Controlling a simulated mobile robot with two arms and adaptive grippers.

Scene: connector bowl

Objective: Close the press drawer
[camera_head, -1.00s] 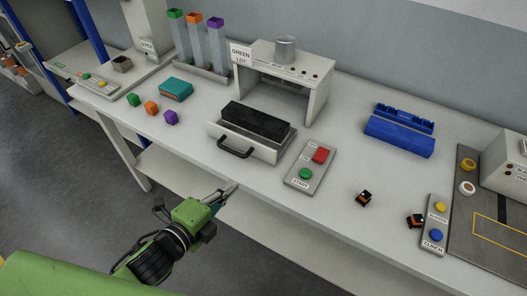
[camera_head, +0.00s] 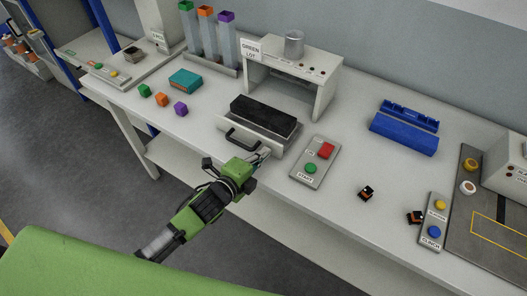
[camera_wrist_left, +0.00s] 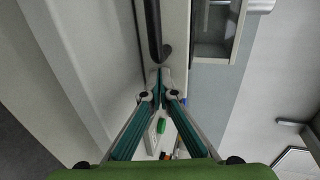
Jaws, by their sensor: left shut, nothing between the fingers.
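The press drawer (camera_head: 286,141) is pulled out toward me from the white press (camera_head: 330,93) on the table. A long black block (camera_head: 263,115) lies in it. The drawer's black handle (camera_head: 241,143) is on its front. My left gripper (camera_head: 264,155) is shut and empty, with its fingertips close to the drawer front, right of the handle. In the left wrist view, the shut fingertips (camera_wrist_left: 162,72) are near the end of the black handle (camera_wrist_left: 154,32) on the pale front panel. I cannot tell whether they touch. My right gripper is not in view.
A button panel (camera_head: 315,161) with red and green buttons stands right of the drawer. Small coloured cubes (camera_head: 162,99) and a teal box (camera_head: 185,80) lie to the left. A blue holder (camera_head: 404,134) sits to the right.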

